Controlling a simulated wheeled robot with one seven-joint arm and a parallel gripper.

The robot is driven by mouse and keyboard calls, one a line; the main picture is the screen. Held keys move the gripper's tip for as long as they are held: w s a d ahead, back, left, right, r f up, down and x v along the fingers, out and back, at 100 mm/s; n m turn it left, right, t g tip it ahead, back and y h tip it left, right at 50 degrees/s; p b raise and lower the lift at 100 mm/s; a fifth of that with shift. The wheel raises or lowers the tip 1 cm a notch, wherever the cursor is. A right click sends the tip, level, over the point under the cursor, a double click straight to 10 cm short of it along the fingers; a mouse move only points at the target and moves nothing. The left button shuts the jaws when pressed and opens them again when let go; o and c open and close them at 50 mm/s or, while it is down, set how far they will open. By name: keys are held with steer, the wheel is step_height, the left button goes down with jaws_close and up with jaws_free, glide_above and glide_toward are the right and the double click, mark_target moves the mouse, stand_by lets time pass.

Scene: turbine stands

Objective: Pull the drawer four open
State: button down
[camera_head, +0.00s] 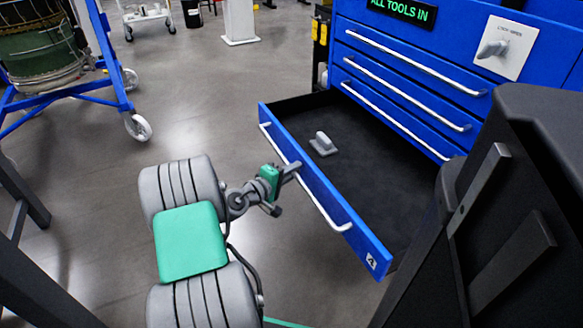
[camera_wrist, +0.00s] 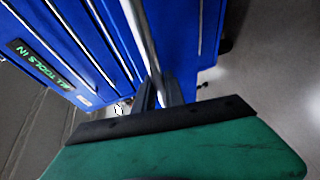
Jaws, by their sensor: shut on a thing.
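Drawer four (camera_head: 330,200) is the lowest drawer of the blue cabinet, marked with a "4" label on its front. It stands well out from the cabinet, and its dark inside shows. A grey object with a raised grip (camera_head: 322,143) lies on the drawer floor. My gripper (camera_head: 291,170) is at the drawer's front, shut on its long silver handle (camera_head: 325,210). In the wrist view the fingers (camera_wrist: 160,92) close around the handle bar (camera_wrist: 146,40). The exact finger contact is partly hidden.
Three closed drawers with silver handles (camera_head: 415,65) sit above in the blue cabinet (camera_head: 400,25). A sign there reads "ALL TOOLS IN" (camera_head: 403,10). A blue wheeled stand (camera_head: 110,60) is at upper left. Grey floor (camera_head: 210,100) between stand and drawer is clear.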

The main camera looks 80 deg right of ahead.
steer(key=shift+s, duration=0.1)
steer(key=c, duration=1.4)
jaws_free()
steer(key=p+v, duration=0.2)
steer(key=v, duration=0.5)
steer(key=shift+a+p, duration=0.3)
steer(key=shift+a, duration=0.05)
